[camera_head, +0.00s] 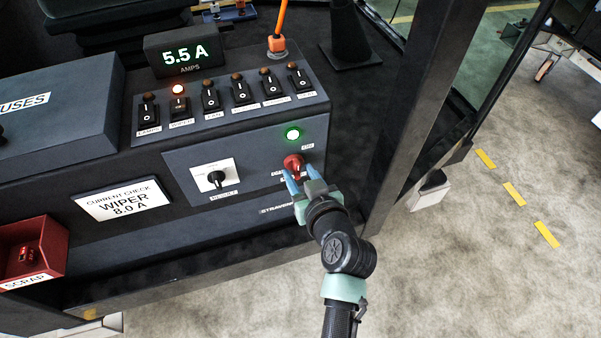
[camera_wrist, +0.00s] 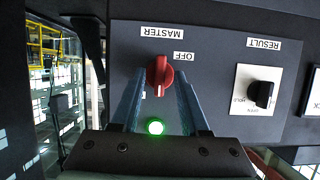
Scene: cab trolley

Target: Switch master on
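The red master knob (camera_head: 293,162) sits on the front panel below a lit green lamp (camera_head: 293,134). In the wrist view the knob (camera_wrist: 158,72) shows a pale mark toward the lit green lamp (camera_wrist: 155,127), with the MASTER and OFF labels on its other side. My gripper (camera_head: 298,174) is at the knob, and its two blue-grey fingers (camera_wrist: 160,82) straddle it. The fingers are apart, with slight gaps seeming to show beside the knob. Firm contact cannot be told.
The black result selector (camera_head: 217,178) is left of the knob. A row of rocker switches (camera_head: 240,92) lies above, with one orange lamp lit. The ammeter (camera_head: 185,55) reads 5.5 A. A card (camera_head: 122,200) reads WIPER 8.0 A. A red scrap bin (camera_head: 45,245) is at lower left.

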